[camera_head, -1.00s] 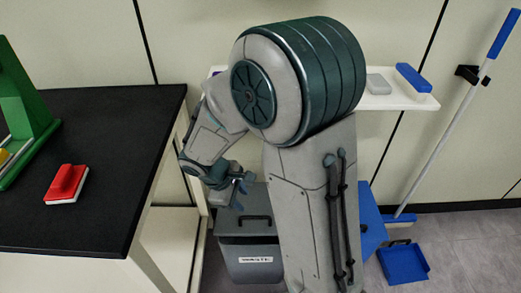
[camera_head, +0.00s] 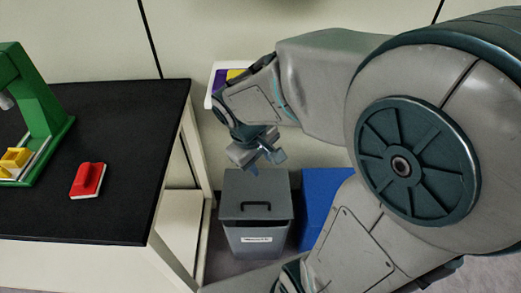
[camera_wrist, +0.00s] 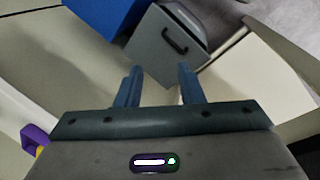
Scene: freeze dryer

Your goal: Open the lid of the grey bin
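The grey bin (camera_head: 256,236) stands on the floor between the black-topped bench and a blue bin. Its lid (camera_head: 240,207) is shut and has a dark handle (camera_head: 256,205) on top; a white label is on its front. My gripper (camera_head: 263,163) is above the back of the bin, apart from the lid. In the wrist view my gripper (camera_wrist: 158,72) shows two separated fingers with nothing between them. The grey bin's lid (camera_wrist: 150,55) is beyond the fingertips there, with its handle (camera_wrist: 175,40) ahead and slightly right.
The blue bin (camera_head: 322,200) stands close at the right of the grey bin and is partly hidden by my arm. A shelf (camera_head: 214,90) is behind.

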